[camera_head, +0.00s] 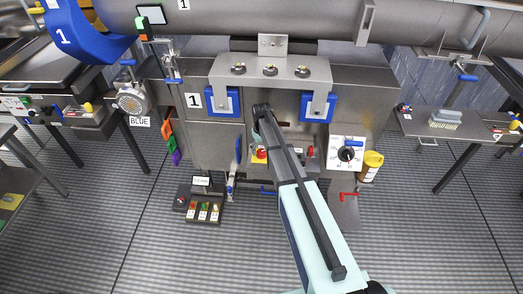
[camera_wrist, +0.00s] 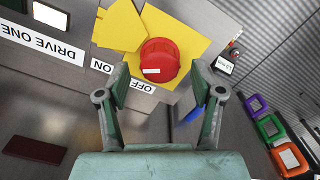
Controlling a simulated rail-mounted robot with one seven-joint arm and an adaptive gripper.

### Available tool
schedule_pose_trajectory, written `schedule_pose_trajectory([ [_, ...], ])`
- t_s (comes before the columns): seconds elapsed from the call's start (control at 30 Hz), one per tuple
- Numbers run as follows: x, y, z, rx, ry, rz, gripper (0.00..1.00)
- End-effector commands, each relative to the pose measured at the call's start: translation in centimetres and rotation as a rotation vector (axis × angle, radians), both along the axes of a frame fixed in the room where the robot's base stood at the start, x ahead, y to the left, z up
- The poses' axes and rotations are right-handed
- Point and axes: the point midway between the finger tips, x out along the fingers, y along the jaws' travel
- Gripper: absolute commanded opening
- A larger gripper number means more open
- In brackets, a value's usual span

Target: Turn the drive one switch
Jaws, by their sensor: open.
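The drive one switch is a round red knob (camera_wrist: 160,62) with a white mark, on a yellow plate (camera_wrist: 196,38). The label DRIVE ONE (camera_wrist: 45,40) is beside it, with ON and OFF labels close to the knob. My gripper (camera_wrist: 161,86) is open, with one finger on each side just below the knob in the wrist view. Nothing is between the fingers; whether they touch the knob I cannot tell. In the head view the red and yellow switch (camera_head: 260,154) shows beside my arm on the machine front, and the fingers are hard to make out.
A dial panel (camera_head: 347,153) and a yellow container (camera_head: 371,165) are to the right. Orange, green and purple tags (camera_head: 171,142) hang at the left. A button box (camera_head: 200,205) stands low in front. Blue pads (camera_head: 222,103) sit above.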

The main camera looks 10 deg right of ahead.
Motion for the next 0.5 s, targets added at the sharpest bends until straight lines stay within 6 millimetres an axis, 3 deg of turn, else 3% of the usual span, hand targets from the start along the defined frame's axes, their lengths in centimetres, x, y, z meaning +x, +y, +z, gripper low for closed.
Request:
schedule_pose_trajectory([
  [0.2,0.0,0.0,-1.7,0.000,0.000,0.000,0.67],
  [0.5,0.0,0.0,-2.1,0.000,-0.001,0.000,0.67],
])
